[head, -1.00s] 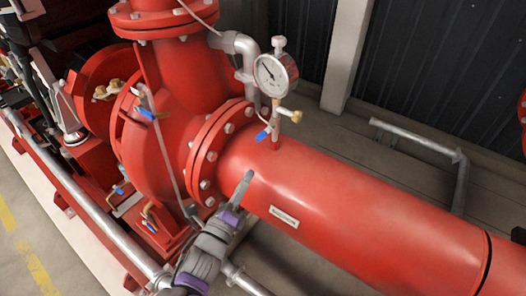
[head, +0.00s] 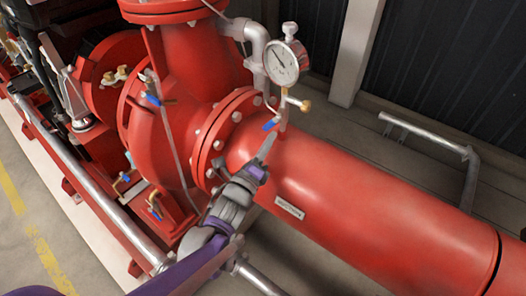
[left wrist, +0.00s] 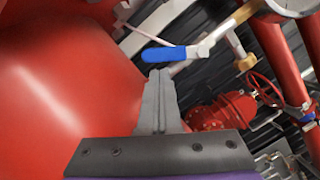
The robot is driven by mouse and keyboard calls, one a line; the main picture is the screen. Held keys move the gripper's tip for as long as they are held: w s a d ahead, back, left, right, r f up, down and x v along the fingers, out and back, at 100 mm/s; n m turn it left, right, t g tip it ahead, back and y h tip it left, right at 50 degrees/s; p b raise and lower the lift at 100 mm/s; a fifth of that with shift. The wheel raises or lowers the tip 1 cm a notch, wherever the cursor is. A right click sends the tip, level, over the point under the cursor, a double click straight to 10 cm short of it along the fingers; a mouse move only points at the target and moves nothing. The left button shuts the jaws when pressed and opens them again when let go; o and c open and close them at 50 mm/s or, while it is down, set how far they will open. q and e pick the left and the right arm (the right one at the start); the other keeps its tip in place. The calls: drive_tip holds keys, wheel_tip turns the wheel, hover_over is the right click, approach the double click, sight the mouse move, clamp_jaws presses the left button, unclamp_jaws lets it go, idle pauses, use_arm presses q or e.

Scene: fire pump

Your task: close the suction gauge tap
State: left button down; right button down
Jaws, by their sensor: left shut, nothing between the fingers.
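The suction gauge tap has a blue lever (head: 271,124) on a small valve below the round white-faced pressure gauge (head: 283,63), above the red suction pipe (head: 350,185). The left wrist view shows the blue lever (left wrist: 165,54) pointing left from its metal valve body (left wrist: 202,48). My left gripper (head: 268,145) is shut and empty. Its fingertips are just below the lever in the head view. In the left wrist view the closed fingers (left wrist: 158,82) point up towards the lever, with a small gap seen between them. My right gripper is not in view.
A brass fitting (head: 304,105) sticks out right of the tap. The red flange (head: 222,140) and pump casing stand to the left. Other blue-handled valves (head: 160,100) are on the pump. A grey pipe rail (head: 425,131) stands behind on the floor.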

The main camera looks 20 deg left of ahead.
sight(265, 127)
use_arm(q)
drive_tip(key=shift+w, duration=0.2)
